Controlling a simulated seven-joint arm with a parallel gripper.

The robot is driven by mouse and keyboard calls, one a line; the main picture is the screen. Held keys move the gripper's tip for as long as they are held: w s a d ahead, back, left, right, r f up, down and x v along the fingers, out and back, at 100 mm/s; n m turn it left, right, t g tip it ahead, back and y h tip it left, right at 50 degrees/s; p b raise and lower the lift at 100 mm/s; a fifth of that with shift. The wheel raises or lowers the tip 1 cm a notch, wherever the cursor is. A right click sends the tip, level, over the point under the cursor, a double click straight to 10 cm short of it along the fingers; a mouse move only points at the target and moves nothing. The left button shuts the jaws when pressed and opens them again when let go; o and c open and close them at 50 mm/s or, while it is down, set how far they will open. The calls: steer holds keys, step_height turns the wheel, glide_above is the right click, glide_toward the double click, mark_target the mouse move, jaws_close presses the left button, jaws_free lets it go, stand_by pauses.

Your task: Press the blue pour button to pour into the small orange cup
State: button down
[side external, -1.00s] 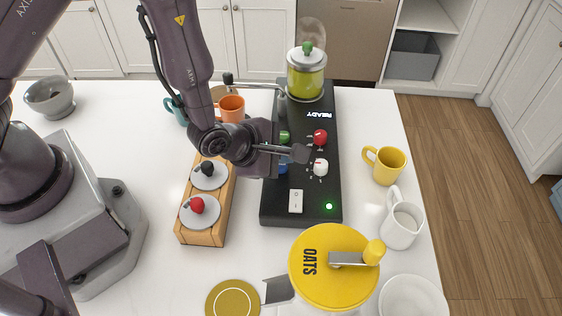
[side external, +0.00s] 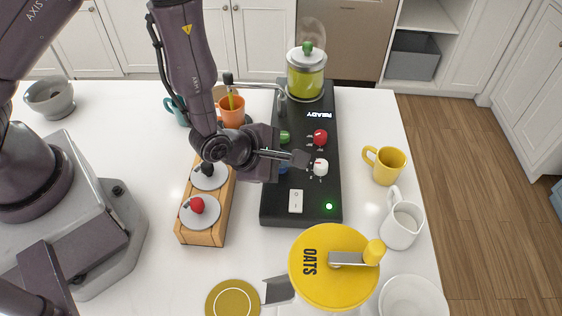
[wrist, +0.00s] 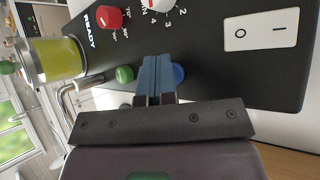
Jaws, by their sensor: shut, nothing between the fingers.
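The black coffee machine (side external: 325,190) has a blue button (side external: 283,168), partly covered by my gripper (side external: 300,158). In the wrist view the blue button (wrist: 179,74) shows just right of my closed fingertips (wrist: 157,62), partly hidden behind them; I cannot tell whether they touch it. My gripper is shut and empty, low over the panel. The orange cup (side external: 232,114) stands under the spout (side external: 228,79), its lower part hidden by my arm. The machine shows READY and a lit green light.
A green button (side external: 285,137), red knob (side external: 320,137), white knob (side external: 320,167) and white switch (side external: 296,201) sit near my gripper. A glass tank (side external: 306,82) holds yellow-green liquid. A wooden stand (side external: 205,238), yellow mug (side external: 385,165), white mug (side external: 402,226) and oats canister (side external: 325,283) stand around.

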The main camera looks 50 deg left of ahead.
mark_target(281, 170)
stand_by(0.5)
steer(key=shift+r, duration=1.15)
step_height(281, 170, up, 5)
stand_by(0.6)
